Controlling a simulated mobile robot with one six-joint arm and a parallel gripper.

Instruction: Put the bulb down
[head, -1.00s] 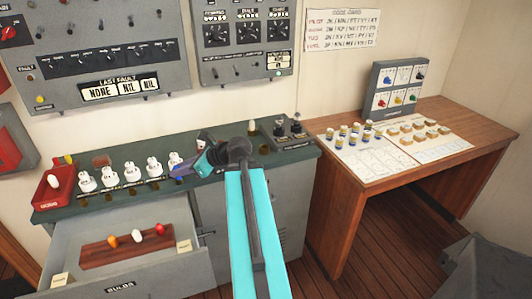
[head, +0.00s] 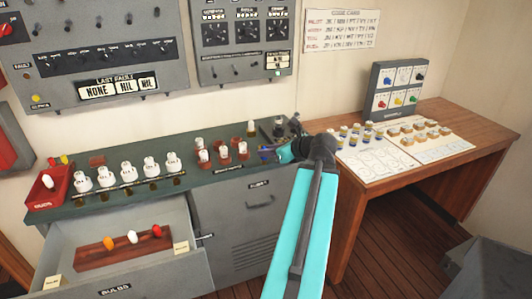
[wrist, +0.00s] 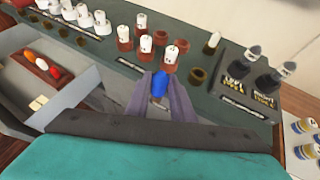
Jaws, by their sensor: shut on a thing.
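My gripper (wrist: 160,100) is shut on a blue bulb (wrist: 160,83), which shows between the fingers in the wrist view. In the head view my gripper (head: 272,153) is over the right part of the green bench top (head: 190,192). The bulb is hard to make out there. Whether it touches the bench cannot be told. Beside it in the wrist view are brown holders with white bulbs (wrist: 145,43) and an empty dark socket (wrist: 197,76). A lone white bulb (wrist: 212,42) stands farther back.
White sockets with white-topped pieces (head: 127,172) line the bench's left. A red bin (head: 47,188) holds bulbs. The open drawer (head: 75,262) has a wooden rack with orange, white and red bulbs. The wooden desk (head: 440,165) holds small jars and sheets.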

